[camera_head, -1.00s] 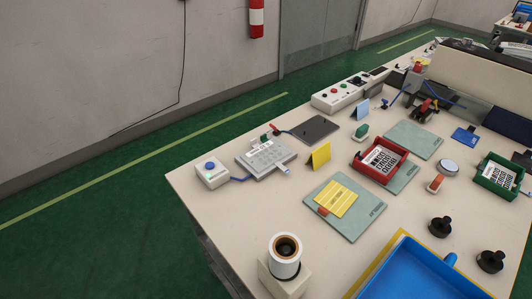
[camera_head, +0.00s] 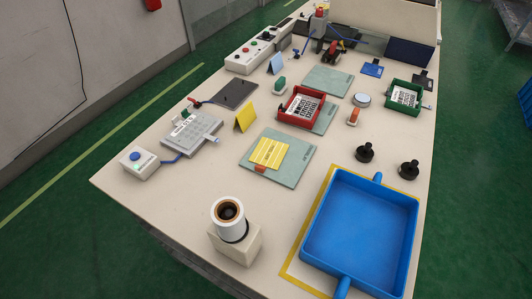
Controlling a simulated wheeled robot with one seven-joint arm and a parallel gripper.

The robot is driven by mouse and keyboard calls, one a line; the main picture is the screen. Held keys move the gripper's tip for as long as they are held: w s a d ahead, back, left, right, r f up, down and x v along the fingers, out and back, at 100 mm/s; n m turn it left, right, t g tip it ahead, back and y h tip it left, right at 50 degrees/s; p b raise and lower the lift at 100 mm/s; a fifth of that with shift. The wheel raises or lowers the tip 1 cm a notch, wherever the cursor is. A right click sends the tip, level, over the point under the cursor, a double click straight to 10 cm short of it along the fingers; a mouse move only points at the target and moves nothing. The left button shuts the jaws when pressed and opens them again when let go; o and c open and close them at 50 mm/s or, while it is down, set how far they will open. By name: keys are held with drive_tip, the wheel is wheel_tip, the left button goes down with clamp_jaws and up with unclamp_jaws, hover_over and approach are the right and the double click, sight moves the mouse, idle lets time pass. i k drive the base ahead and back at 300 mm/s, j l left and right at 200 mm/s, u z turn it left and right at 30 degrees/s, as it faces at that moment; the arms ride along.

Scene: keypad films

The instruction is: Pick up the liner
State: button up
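A yellow sheet with pale stripes (camera_head: 269,152) lies flat on a grey-green mat (camera_head: 293,172) in the head view. It looks like the liner, though I cannot be sure. An orange tab (camera_head: 261,169) sits at its front edge. A grey keypad unit (camera_head: 203,125) lies to the left of the mat. A red tray (camera_head: 281,113) behind the mat holds a white sheet with dark printed marks (camera_head: 307,107).
A white cup-like cylinder (camera_head: 224,209) stands on a beige block (camera_head: 242,245) near the front edge. A large blue tray (camera_head: 360,240) fills the front right. A yellow card (camera_head: 246,117) stands behind the mat. Bare tabletop (camera_head: 180,200) lies left of the mat.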

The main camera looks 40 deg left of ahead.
sight(270, 154)
drive_tip(key=j+u, duration=0.1)
drive_tip(key=j, duration=0.7)
drive_tip(key=i+j+u, duration=0.15)
drive_tip(key=j, duration=0.6)
drive_tip(key=k+j+u, duration=0.15)
drive_tip(key=j+u, duration=0.15)
drive_tip(key=j, duration=0.75)
drive_tip(key=j+u, duration=0.25)
drive_tip(key=j, duration=0.85)
